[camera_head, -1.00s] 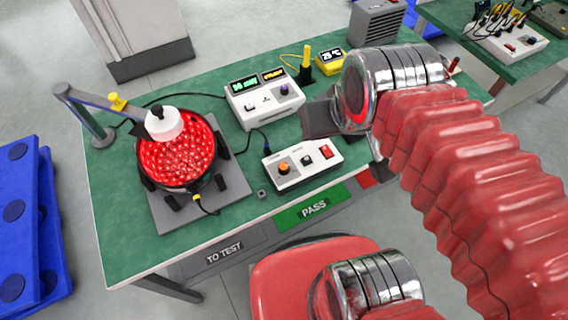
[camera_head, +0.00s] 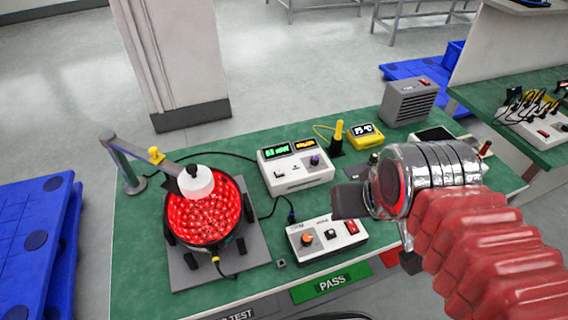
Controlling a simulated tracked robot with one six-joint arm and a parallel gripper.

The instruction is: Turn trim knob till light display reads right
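The white control box (camera_head: 328,241) sits near the bench's front edge. It has an orange knob (camera_head: 306,238), a dark small knob or switch (camera_head: 330,234) and a red rocker switch (camera_head: 351,227). Behind it is a white meter unit (camera_head: 297,166) with a green display (camera_head: 276,152), an amber display (camera_head: 305,145) and a purple knob (camera_head: 314,160); the digits are too small to read surely. A round lamp (camera_head: 206,212) glows red under a white sensor head (camera_head: 195,182). My gripper (camera_head: 345,200) is right of and above the control box, its dark fingers apart from any knob; their opening is unclear.
A yellow thermometer (camera_head: 364,133) and a grey heater-like box (camera_head: 408,101) stand at the back right. An arm stand (camera_head: 126,165) holds the sensor head. A green PASS label (camera_head: 331,283) marks the front edge. Blue pallets (camera_head: 40,240) are at left.

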